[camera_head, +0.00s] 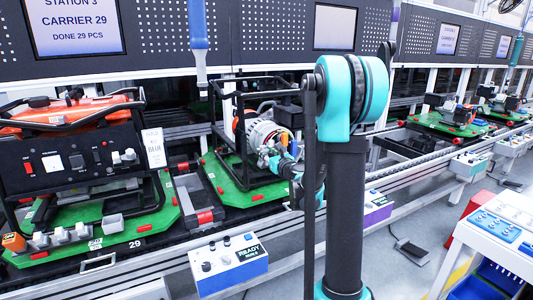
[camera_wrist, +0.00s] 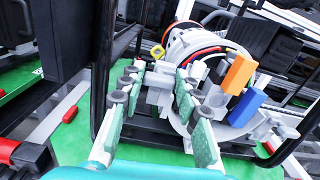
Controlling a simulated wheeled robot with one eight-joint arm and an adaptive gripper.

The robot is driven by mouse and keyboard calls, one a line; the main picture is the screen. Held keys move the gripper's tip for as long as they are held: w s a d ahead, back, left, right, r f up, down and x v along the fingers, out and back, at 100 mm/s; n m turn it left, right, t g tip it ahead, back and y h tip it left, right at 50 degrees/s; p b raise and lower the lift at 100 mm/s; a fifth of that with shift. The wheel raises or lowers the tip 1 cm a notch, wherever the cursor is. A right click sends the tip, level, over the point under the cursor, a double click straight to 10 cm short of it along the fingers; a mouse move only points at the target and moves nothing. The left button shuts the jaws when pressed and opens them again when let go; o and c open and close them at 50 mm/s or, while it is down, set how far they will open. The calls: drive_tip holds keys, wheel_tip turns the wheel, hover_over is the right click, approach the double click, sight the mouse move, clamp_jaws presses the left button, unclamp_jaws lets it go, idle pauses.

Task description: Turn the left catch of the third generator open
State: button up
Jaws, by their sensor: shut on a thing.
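In the head view, a generator (camera_head: 268,135) with a black tube frame and a bare grey-and-copper engine end sits on a green pallet (camera_head: 228,195). My gripper (camera_head: 298,178) is at its right side, partly hidden by my own arm. In the wrist view, my gripper (camera_wrist: 160,78) has its two green-padded fingers around a small light-grey block (camera_wrist: 158,97) at the engine's left side, which appears to be the catch. The jaws are shut on it. An orange block (camera_wrist: 239,74) and a blue block (camera_wrist: 246,107) stand to its right. Whether this generator counts as third is not shown.
An orange-tanked generator (camera_head: 75,125) with a black panel stands at left on its own pallet. More pallets (camera_head: 445,122) stand along the conveyor at right. A blue-and-white READY box (camera_head: 229,263) is at the front. A white table (camera_head: 500,235) stands at lower right.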

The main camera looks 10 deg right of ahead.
drive_tip(key=n, duration=0.7)
drive_tip(key=shift+s+a+f, duration=0.1)
drive_tip(key=n, duration=0.3)
drive_tip(key=shift+n, duration=0.3)
drive_tip(key=shift+a+f+n, duration=0.1)
drive_tip(key=shift+n, duration=1.8)
drive_tip(key=o, duration=1.2)
drive_tip(key=shift+c, duration=0.2)
drive_tip(key=v, duration=1.2)
